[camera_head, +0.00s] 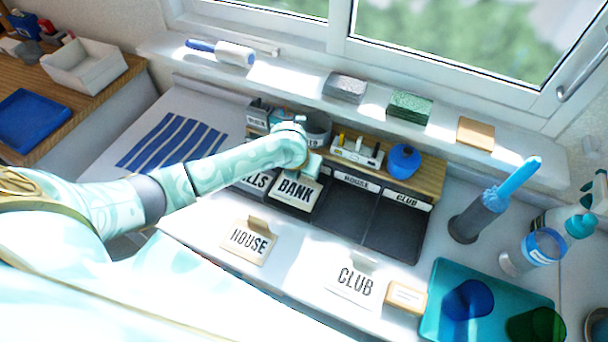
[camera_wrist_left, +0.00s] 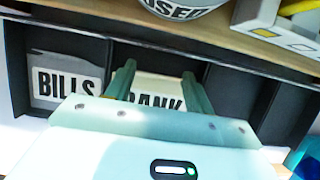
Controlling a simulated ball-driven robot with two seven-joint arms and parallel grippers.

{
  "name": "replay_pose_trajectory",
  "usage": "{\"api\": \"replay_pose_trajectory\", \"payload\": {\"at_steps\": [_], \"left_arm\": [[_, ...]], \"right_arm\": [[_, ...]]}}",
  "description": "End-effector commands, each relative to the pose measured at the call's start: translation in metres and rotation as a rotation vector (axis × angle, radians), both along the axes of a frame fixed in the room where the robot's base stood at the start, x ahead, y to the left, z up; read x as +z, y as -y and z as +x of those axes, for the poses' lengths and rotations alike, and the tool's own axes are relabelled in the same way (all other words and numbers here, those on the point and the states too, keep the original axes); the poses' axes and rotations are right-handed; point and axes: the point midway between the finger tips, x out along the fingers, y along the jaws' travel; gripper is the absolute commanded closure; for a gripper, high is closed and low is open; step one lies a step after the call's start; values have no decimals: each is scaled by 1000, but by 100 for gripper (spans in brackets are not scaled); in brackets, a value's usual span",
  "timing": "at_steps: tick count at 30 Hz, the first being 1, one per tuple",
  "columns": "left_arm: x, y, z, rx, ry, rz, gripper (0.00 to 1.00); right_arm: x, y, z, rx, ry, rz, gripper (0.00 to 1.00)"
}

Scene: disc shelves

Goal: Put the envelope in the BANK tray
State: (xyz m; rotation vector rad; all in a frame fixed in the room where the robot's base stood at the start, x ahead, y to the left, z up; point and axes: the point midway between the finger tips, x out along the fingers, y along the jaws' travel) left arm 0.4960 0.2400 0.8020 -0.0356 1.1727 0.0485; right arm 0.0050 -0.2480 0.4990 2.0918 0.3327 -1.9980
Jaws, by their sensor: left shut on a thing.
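The envelope marked BANK (camera_head: 296,191) is over or in the second compartment from the left of the dark tray row (camera_head: 398,240). I cannot tell if it rests on the compartment floor. My left gripper (camera_head: 312,165) is shut on its upper edge. In the left wrist view the two fingers (camera_wrist_left: 160,90) stand either side of the white envelope (camera_wrist_left: 165,88), with its lettering partly covered. The BANK tray's own label is hidden. My right gripper is out of view.
Envelopes marked HOUSE (camera_head: 248,241) and CLUB (camera_head: 354,284) lie on the white desk in front. The HOUSE and CLUB compartments look empty. A teal tray (camera_head: 434,308) is at front right.

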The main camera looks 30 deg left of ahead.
Motion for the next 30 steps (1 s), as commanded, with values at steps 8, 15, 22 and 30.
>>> {"api": "replay_pose_trajectory", "payload": {"at_steps": [8, 15, 22, 30], "left_arm": [[-22, 1, -1, -2, -2, 1, 71], [-25, 0, -2, -2, -2, 2, 39], [-25, 1, -2, -1, -2, 2, 25], [-4, 1, -7, -3, 1, 3, 25]], "right_arm": [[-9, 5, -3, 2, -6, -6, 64], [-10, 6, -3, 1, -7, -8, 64], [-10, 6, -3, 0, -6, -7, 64], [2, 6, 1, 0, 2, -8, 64]]}}
